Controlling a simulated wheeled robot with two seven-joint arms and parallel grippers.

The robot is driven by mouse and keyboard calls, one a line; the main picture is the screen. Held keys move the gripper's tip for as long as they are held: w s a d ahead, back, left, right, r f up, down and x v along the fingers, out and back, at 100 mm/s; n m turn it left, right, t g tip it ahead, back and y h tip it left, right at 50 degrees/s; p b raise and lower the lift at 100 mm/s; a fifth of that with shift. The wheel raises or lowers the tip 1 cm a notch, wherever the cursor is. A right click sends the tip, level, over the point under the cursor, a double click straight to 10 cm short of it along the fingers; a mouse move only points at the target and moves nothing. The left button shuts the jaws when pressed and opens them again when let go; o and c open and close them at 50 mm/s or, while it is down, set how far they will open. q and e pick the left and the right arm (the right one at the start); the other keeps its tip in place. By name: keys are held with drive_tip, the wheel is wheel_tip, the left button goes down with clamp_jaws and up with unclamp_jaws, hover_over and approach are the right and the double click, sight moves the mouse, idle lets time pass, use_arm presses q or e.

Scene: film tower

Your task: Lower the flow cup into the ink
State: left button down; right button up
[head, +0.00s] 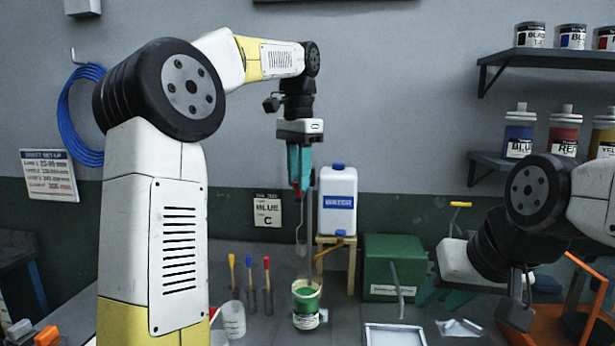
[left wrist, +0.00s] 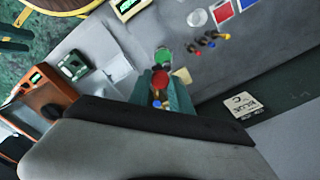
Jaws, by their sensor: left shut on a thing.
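The flow cup (head: 301,248) is a small grey cup hanging upright on a thin stem. My left gripper (head: 299,180) points down and is shut on its red top, which also shows between the teal fingers in the left wrist view (left wrist: 159,78). The cup hangs above the ink can (head: 306,310), apart from it. The can has a green band and a pale label; it appears as a green round beyond the fingertips in the left wrist view (left wrist: 163,56). My right gripper (head: 442,294) is low at right, teal fingers spread, seemingly empty.
A white jug (head: 338,200) stands on a wooden stand just right of the cup. A green box (head: 393,268) and a pale tray (head: 394,335) lie further right. A clear beaker (head: 233,320) and several coloured-handled tools (head: 250,285) are left of the can.

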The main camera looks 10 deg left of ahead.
idle(0.3)
use_arm(q)
wheel_tip(320, 180, down, 20)
drive_tip(key=shift+f, duration=0.25)
drive_tip(key=shift+s+f, duration=0.1)
drive_tip(key=c, duration=1.2)
unclamp_jaws()
wheel_tip(320, 180, up, 8)
drive_tip(key=shift+f, duration=0.1)
